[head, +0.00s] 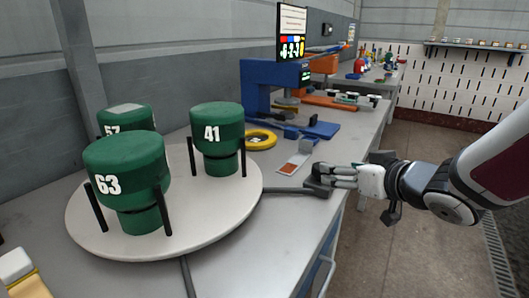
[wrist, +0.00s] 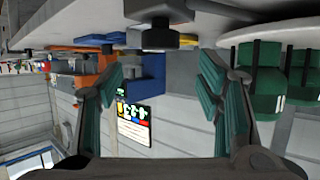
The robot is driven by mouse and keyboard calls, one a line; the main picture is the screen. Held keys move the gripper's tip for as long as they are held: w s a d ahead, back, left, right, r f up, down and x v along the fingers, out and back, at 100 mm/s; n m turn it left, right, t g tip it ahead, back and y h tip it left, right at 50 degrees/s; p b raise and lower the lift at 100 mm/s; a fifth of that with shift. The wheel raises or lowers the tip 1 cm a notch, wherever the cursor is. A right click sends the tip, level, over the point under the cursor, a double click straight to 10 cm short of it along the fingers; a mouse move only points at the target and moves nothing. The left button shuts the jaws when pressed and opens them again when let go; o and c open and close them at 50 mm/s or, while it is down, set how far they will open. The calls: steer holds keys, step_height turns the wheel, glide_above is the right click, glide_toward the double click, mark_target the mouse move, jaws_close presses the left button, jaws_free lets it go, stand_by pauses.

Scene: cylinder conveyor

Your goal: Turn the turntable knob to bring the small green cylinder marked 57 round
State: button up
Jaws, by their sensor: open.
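A round white turntable (head: 225,213) stands on the bench and bears green cylinders between black posts. The small cylinder marked 57 (head: 140,119) is at the back left, partly hidden behind the large cylinder 63 (head: 125,168) at the front. Cylinder 41 (head: 217,118) is at the right rear. Dark handle bars stick out from the turntable; the right one ends in a dark knob (head: 317,188). My gripper (head: 336,177) is open beside this knob, at the bench edge; I cannot tell whether they touch. In the upside-down wrist view, the knob (wrist: 159,36) shows beyond the open fingers.
A yellow ring (head: 260,139), a small tray with an orange patch (head: 293,164) and a blue press-like machine (head: 262,92) with a screen stand behind on the bench. A second handle bar (head: 187,277) points toward the front. The floor right of the bench is clear.

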steer(key=shift+w+a+f+p, duration=0.15)
steer(key=shift+w+p, duration=0.15)
steer(key=shift+w, duration=0.05)
steer(key=b+x, duration=0.3)
steer(key=x, duration=0.5)
steer(key=shift+w+f+b, duration=0.1)
steer(key=shift+f+b, duration=0.05)
steer(key=shift+b, duration=0.15)
steer(key=c, duration=1.1)
